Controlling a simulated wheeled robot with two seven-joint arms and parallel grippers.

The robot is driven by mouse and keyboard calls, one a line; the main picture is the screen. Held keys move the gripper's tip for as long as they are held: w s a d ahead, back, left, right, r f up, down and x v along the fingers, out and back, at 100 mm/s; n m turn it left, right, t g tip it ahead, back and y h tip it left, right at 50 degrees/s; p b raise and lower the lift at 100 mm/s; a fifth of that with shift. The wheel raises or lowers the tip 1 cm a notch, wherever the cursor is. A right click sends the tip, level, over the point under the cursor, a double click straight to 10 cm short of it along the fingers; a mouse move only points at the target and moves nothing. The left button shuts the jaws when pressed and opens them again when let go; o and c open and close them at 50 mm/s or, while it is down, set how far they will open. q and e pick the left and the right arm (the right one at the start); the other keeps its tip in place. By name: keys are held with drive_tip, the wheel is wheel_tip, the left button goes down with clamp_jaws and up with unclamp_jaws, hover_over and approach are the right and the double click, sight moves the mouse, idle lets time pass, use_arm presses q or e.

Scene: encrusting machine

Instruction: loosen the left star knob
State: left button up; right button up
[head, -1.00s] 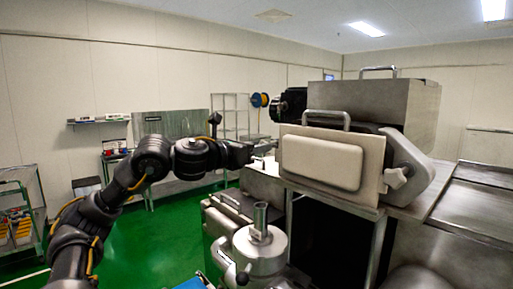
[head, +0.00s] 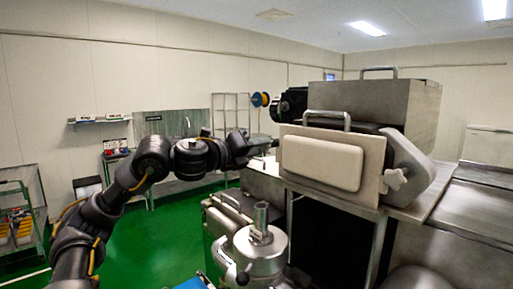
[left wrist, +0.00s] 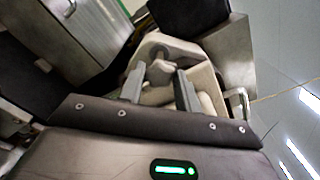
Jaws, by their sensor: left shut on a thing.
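The left star knob (left wrist: 161,71) shows grey in the left wrist view, on a light metal housing, between the two fingers of my left gripper (left wrist: 159,80). The gripper is shut on it. In the head view my left gripper (head: 262,143) reaches the left side of the machine, beside the upright front plate (head: 289,150). The left knob itself is too hidden there to make out. The matching right star knob (head: 394,180) sticks out at the plate's right side. My right gripper is not in view.
The plate carries a pale raised pad (head: 322,163) and a top handle (head: 327,116). A steel hopper box (head: 372,103) stands behind it. The green floor (head: 165,235) at left is open.

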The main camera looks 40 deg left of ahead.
use_arm(q)
drive_tip(key=shift+f+n, duration=0.1)
drive_tip(key=shift+n, duration=4.1)
drive_tip(key=o, duration=1)
drive_tip(key=shift+a, duration=0.1)
